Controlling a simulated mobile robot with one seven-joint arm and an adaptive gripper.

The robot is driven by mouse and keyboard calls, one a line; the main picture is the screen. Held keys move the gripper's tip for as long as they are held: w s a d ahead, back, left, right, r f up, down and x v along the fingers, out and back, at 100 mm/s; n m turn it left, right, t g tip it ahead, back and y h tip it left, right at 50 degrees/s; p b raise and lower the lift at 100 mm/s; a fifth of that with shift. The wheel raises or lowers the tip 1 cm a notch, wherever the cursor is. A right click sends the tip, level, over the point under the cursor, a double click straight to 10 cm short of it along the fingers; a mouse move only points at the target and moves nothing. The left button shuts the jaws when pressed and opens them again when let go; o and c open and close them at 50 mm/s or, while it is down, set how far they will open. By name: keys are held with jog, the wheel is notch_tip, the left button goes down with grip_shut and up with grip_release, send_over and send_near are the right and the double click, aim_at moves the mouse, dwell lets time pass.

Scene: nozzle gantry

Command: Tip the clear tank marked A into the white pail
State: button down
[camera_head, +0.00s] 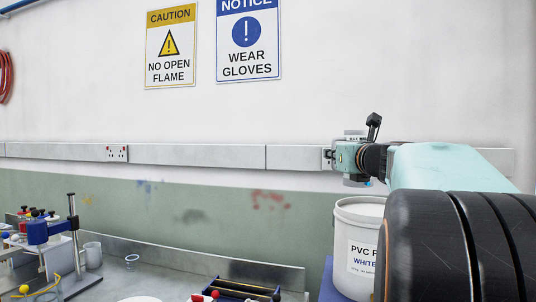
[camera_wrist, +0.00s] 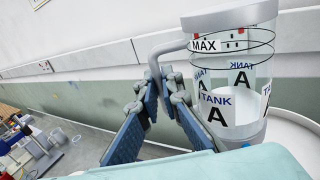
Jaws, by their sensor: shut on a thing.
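The clear tank marked A (camera_wrist: 238,82) is at the right of the wrist view, with a grey rim, a MAX label and a grey side handle (camera_wrist: 156,58). My gripper (camera_wrist: 163,88) is shut on that handle. In the head view, my gripper (camera_head: 366,160) is seen from behind, and only edges of the tank (camera_head: 354,183) show past it. The tank looks about upright, held above the white pail (camera_head: 352,250). The pail's label is partly hidden by my arm. Part of the pail's rim (camera_wrist: 296,122) shows below the tank in the wrist view.
The pail stands on something blue (camera_head: 328,285) at the bench's right. A clamp stand (camera_head: 72,232), a white cup (camera_head: 92,255) and a small clear cup (camera_head: 132,262) stand at left. A dark rack (camera_head: 245,290) with red knobs lies front centre. A wall trunking (camera_head: 200,154) runs behind.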

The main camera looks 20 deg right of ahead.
notch_tip(320, 180, down, 2)
jog(key=shift+b, duration=0.75)
jog(key=shift+a+r+p, duration=0.1)
jog(key=shift+r+p, duration=0.6)
jog(key=shift+p, duration=0.1)
jog(key=r+m+p, duration=0.1)
jog(key=m+p, duration=0.1)
jog(key=a+r+m+p, duration=0.1)
jog(key=m+p, duration=0.1)
jog(key=shift+w+a, duration=0.15)
jog(key=shift+a+r+m+p, duration=0.1)
jog(key=shift+r+m+p, duration=0.25)
jog(key=shift+m+p, duration=0.4)
jog(key=shift+r+m+p, duration=0.15)
jog(key=shift+m+p, duration=0.9)
jog(key=shift+p, duration=0.1)
dwell(1.0)
jog(key=shift+d+m+p, duration=0.45)
jog(key=shift+m+p, duration=0.5)
jog(key=shift+m, duration=0.15)
dwell(1.8)
